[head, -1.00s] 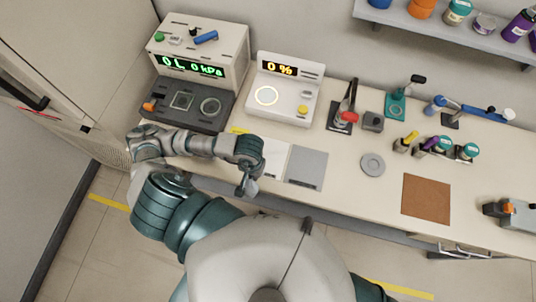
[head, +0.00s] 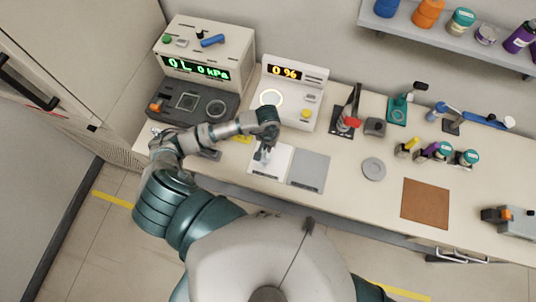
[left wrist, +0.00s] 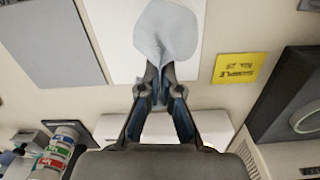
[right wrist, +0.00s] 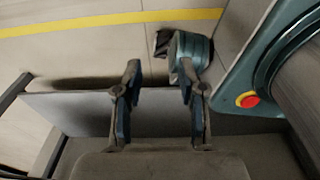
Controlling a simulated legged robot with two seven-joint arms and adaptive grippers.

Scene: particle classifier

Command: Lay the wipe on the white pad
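The wipe (left wrist: 165,30) is a pale blue, thin, rounded cloth. My left gripper (left wrist: 155,75) is shut on its near edge, and the wipe spreads out from the fingertips over the white pad (left wrist: 120,42). Whether the wipe touches the pad is hard to tell. In the head view the left gripper (head: 263,156) is above the left part of the white pad (head: 275,172), with the wipe mostly hidden. My right gripper (right wrist: 158,92) is open and empty, low down over the floor in its wrist view.
A grey pad (head: 309,171) lies right of the white pad. A yellow label (left wrist: 238,67) is beside it on the other side. Behind stand a white instrument (head: 291,92) reading 0 % and a dark-based pressure unit (head: 190,105). A grey disc (head: 373,168) lies farther right.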

